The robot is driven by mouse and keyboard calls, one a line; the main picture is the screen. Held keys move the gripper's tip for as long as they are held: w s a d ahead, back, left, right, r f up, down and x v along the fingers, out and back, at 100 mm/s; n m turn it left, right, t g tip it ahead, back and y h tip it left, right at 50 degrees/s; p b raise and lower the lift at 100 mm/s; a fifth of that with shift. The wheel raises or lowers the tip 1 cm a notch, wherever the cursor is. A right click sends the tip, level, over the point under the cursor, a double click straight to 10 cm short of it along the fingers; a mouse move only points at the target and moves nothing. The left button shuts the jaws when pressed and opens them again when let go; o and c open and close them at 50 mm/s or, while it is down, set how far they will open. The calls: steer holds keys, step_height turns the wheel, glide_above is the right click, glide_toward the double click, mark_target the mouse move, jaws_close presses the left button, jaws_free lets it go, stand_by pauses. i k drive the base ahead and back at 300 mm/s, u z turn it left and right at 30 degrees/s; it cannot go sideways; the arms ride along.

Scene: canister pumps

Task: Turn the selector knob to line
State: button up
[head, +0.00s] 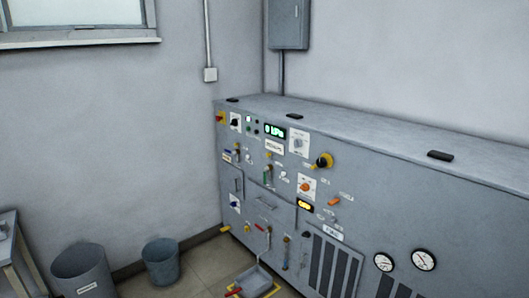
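A grey control cabinet (262,183) stands against the wall and carries several knobs. A black knob on a white plate (235,122) is at its upper left. A pale knob on a white plate (298,143) is right of the green display. The labels are too small to read, so I cannot tell which is the selector knob or where line is. My gripper is not in view.
A black knob on a yellow base (322,161) and small levers also project from the cabinet. A grey tray with a red handle (254,283) lies on the floor before it. Two grey bins (161,262) (82,272) stand left. A table edge (8,240) is far left.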

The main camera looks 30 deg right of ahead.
mark_target(298, 143)
steer(key=k, duration=0.35)
steer(key=u, duration=0.1)
steer(key=i, duration=1.55)
steer(key=u, duration=0.8)
steer(key=k, duration=0.9)
steer(key=u, duration=0.05)
